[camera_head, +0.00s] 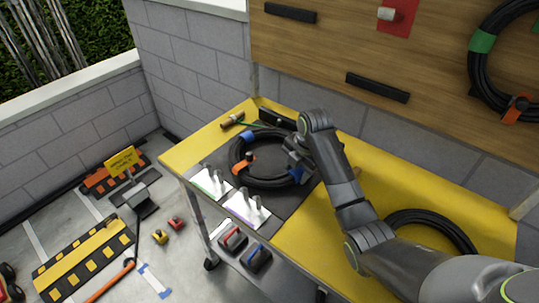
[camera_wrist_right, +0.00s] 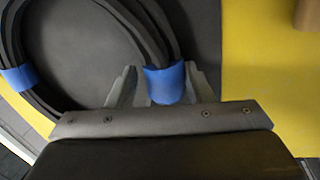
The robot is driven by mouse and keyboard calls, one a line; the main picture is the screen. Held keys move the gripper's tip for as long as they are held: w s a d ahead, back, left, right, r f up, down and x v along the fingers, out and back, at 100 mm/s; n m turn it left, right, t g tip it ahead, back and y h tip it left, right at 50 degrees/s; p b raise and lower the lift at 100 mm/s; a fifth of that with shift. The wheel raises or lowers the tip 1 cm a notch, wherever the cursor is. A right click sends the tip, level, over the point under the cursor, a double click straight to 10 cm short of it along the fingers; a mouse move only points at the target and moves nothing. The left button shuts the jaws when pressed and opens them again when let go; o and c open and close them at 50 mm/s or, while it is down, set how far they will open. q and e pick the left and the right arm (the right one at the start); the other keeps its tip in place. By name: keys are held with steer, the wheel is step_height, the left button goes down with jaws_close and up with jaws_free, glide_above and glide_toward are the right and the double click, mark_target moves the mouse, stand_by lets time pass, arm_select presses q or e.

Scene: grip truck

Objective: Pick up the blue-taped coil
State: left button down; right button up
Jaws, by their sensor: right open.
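The black coil (camera_head: 268,183) lies on a dark mat on the yellow-topped cart. It has blue tape at its far side (camera_head: 247,136) and near the right, and an orange tag (camera_head: 243,167) at its left. My right gripper (camera_head: 298,152) is over the coil's right side, pointing down. In the right wrist view, the coil (camera_wrist_right: 160,40) runs down between the two open fingers (camera_wrist_right: 160,82), with a blue tape band (camera_wrist_right: 165,85) between them. The fingers stand on either side of the band; whether they touch it is unclear. My left gripper is out of view.
Another black coil (camera_head: 440,222) lies on the cart's right side, near my right arm. White racks (camera_head: 245,208) stand on the front edge. A board with a hung coil (camera_head: 480,70) is behind the cart. Yellow top (camera_head: 200,150) is bare at the left.

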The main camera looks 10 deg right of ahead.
jaws_close()
steer(key=shift+w+r, duration=0.1)
steer(key=shift+r, duration=0.1)
